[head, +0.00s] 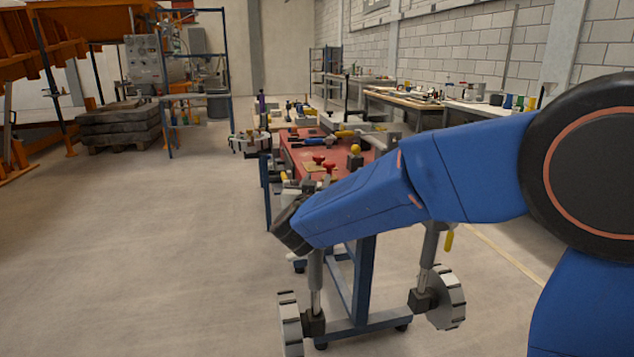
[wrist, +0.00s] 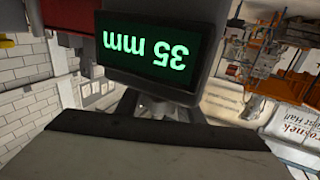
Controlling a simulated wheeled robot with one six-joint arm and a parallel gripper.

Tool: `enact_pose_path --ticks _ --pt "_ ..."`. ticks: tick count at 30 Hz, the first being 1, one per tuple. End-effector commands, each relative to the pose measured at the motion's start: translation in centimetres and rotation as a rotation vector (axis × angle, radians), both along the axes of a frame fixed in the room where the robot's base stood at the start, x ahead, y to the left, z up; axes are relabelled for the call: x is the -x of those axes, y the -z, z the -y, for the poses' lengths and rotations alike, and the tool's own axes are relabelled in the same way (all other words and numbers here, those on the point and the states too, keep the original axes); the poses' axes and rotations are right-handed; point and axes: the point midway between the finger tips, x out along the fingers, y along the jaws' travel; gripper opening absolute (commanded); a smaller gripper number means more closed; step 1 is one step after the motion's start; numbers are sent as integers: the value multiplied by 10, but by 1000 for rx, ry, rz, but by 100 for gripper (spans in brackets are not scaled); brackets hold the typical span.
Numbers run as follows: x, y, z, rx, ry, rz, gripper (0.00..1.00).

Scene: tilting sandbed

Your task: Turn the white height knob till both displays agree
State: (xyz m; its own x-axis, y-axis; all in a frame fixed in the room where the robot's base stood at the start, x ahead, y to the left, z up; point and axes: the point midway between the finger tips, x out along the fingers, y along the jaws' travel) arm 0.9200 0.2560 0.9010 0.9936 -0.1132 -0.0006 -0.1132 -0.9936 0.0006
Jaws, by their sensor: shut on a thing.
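In the wrist view a dark display (wrist: 150,48) with green figures reads 35 mm, upside down in the picture. A broad pale surface with a dark edge, which looks like the white height knob (wrist: 160,158), fills the bottom of that view, very close to the camera. My gripper (wrist: 155,106) is shut on it, below the display; its fingertips are mostly hidden. In the head view my blue arm reaches to the left and its dark wrist end hides the grip. A second display is not visible in either view.
A red-topped bench (head: 310,150) on a blue frame holds tools and red knobs behind my arm. Two grey notched wheels (head: 449,303) on posts show below my arm. An orange structure (head: 70,35) stands at the back left.

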Motion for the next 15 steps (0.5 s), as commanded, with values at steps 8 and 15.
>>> enact_pose_path --ticks 8,15 --pt "-1 -2 0 -2 0 2 52" --pt "0 -1 0 -1 -1 1 52"
